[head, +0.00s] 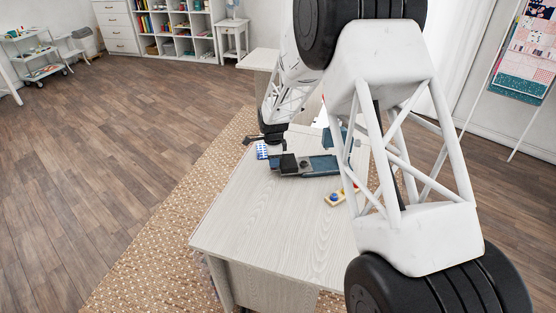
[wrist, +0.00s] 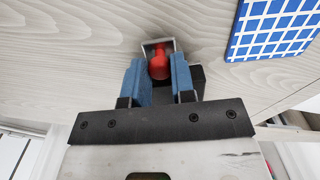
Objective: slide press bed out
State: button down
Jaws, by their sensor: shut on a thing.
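In the wrist view, my gripper (wrist: 159,76) has its two blue fingers closed around a red knob (wrist: 158,63). A pale metal bracket (wrist: 160,43) surrounds the knob's far end. In the head view, the press (head: 322,166) is a blue-grey body low on the pale wood table, with a grey bed (head: 303,162) and a dark block at its left end. My gripper's dark end shows just above and left of it in that view; its fingers and the knob cannot be made out there. How far the bed is out cannot be told.
A blue-and-white gridded piece (wrist: 275,27) lies beside the gripper, also on the table in the head view (head: 262,151). The near table top (head: 260,215) is bare. My arm hides the right part.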

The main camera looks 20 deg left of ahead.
jog(key=shift+a, duration=0.1)
jog(key=c, duration=1)
grip_release()
jog(key=shift+o, duration=0.2)
jog(key=shift+r, duration=0.1)
jog(key=shift+r, duration=3.8)
